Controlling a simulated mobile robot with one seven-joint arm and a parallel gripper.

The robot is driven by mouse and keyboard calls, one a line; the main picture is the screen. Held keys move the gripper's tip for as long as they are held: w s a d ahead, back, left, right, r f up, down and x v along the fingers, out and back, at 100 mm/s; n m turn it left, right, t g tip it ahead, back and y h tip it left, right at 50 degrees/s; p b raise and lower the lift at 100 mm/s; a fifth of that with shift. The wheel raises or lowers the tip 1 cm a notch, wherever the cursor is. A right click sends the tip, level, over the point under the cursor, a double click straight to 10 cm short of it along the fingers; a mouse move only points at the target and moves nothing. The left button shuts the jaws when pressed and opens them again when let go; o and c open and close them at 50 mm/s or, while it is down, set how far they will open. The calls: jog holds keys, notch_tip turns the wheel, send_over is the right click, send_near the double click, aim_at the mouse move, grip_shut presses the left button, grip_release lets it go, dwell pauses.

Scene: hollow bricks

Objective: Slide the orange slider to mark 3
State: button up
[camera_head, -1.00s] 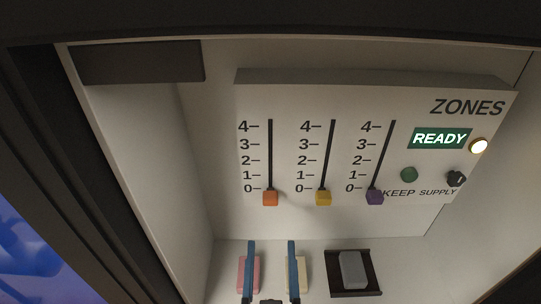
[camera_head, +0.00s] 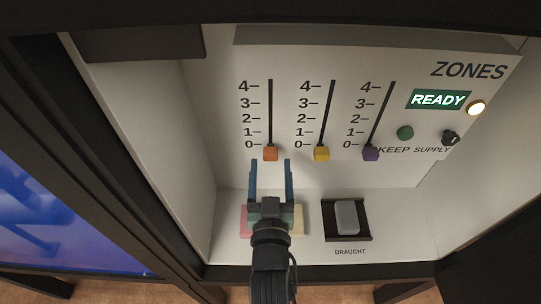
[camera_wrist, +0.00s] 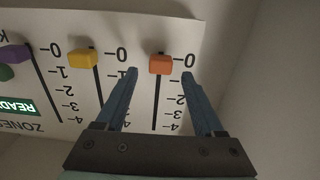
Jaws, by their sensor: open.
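The orange slider (camera_head: 270,153) sits at mark 0, at the bottom of the left slot on the white panel (camera_head: 420,165). In the wrist view, which is upside down, the orange slider (camera_wrist: 160,64) shows between my fingertips, beyond them. My gripper (camera_head: 271,162) is open and empty, its two blue fingers pointing at the panel just below the orange slider. It also shows in the wrist view (camera_wrist: 160,74), with one finger to each side of the orange slider's slot. I cannot tell how far the fingertips are from the slider.
The yellow slider (camera_head: 321,154) and purple slider (camera_head: 370,153) sit at 0 to the right. A lit READY sign (camera_head: 438,99), a green button (camera_head: 405,132) and a black knob (camera_head: 450,138) are further right. A grey DRAUGHT rocker (camera_head: 346,217) is on the ledge below.

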aim_at(270, 158)
jog(key=shift+w, duration=1.6)
grip_shut()
